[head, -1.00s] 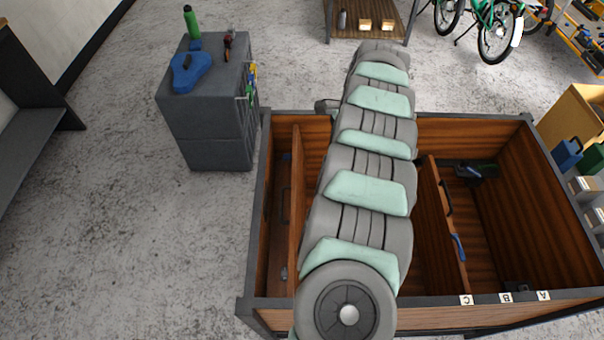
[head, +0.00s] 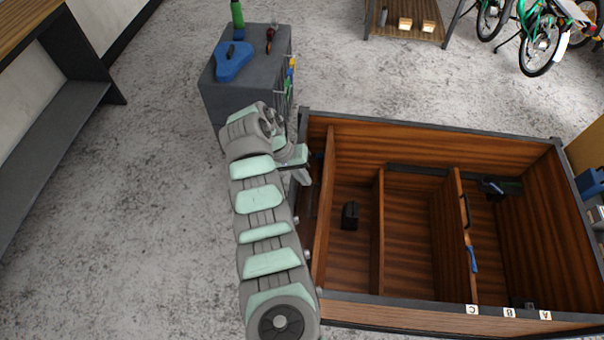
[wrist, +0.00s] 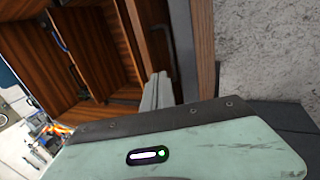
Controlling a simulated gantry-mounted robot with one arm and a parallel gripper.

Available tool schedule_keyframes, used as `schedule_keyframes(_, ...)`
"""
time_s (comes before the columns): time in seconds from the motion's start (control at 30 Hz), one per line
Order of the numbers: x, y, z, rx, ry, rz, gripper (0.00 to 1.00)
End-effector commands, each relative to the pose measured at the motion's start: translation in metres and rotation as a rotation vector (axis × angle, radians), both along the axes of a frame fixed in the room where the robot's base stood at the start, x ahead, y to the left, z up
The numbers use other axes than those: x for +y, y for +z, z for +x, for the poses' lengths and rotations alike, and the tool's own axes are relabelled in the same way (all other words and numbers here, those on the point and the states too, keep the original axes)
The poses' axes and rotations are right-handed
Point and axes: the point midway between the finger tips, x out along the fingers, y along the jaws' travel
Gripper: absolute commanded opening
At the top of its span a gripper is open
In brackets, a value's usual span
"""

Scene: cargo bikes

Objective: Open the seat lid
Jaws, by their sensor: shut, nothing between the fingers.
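The wooden cargo box (head: 420,309) has a narrow wooden strip (head: 309,235) along its left end. I take this for the seat lid, but my arm and gripper cover much of it. A tall board (head: 326,200) borders it on the right. My gripper (head: 303,178) is shut and empty, over the strip by the box's left wall. In the wrist view its grey fingers (wrist: 157,92) point down beside the box's rim (wrist: 203,45). I cannot tell whether they touch the lid. The lid's handle cannot be made out clearly now.
A grey cabinet (head: 220,105) with a blue item (head: 234,62) and a green bottle (head: 238,14) stands close behind my arm. A black object (head: 350,215) lies in the box. A divider (head: 456,225) bears a black handle (head: 466,212). Floor at left is clear.

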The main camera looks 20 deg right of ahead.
Motion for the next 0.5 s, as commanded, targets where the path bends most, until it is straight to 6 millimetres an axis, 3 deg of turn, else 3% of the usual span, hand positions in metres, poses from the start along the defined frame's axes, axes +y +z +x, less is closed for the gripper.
schedule_keyframes(0.2, -0.015, -0.035, -0.011, 0.009, -0.003, 0.001, 0.00)
schedule_keyframes(0.5, -0.023, -0.056, -0.013, 0.000, -0.002, 0.001, 0.00)
